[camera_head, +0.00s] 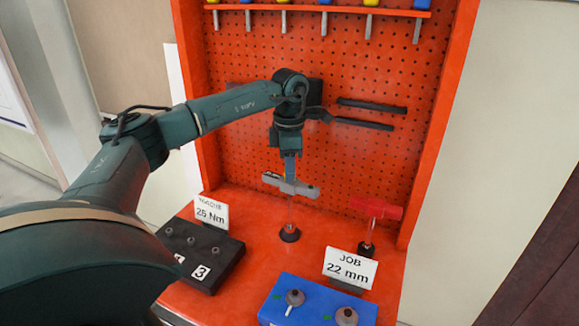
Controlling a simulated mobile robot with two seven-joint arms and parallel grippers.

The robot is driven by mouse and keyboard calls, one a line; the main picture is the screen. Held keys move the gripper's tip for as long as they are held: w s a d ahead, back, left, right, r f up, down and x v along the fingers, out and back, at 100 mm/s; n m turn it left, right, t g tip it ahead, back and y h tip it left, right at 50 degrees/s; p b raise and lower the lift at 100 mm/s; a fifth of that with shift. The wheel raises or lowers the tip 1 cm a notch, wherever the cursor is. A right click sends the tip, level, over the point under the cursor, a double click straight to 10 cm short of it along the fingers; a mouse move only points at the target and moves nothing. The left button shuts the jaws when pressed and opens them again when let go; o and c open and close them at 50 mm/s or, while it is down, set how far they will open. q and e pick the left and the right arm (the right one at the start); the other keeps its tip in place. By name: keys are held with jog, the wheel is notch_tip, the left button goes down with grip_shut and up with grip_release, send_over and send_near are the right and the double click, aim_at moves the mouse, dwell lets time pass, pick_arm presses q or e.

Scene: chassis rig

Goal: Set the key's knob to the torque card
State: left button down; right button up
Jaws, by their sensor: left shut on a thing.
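The torque card (210,213), white and reading 25 Nm, stands at the left behind a black block. A grey T-handled key (300,188) stands upright, its thin shaft running down to a round black base (289,234) on the orange bench. My left gripper (290,174) comes down from above and is shut on the grey handle, hiding part of its middle. A red T-handled key (378,208) stands to the right on its own dark base. I cannot make out a knob setting or scale on either key. My right gripper is not in view.
The black block (205,252) with several pegs is at front left. A blue block (272,306) with grey knobs is at front right, with a JOB 22 mm card (350,268) behind it. An orange pegboard (370,150) with black bars rises behind; several tools hang from the shelf (320,9) above.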

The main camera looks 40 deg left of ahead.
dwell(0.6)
pick_arm(q)
jog(key=c, duration=1.2)
grip_release()
notch_tip(320, 180, up, 13)
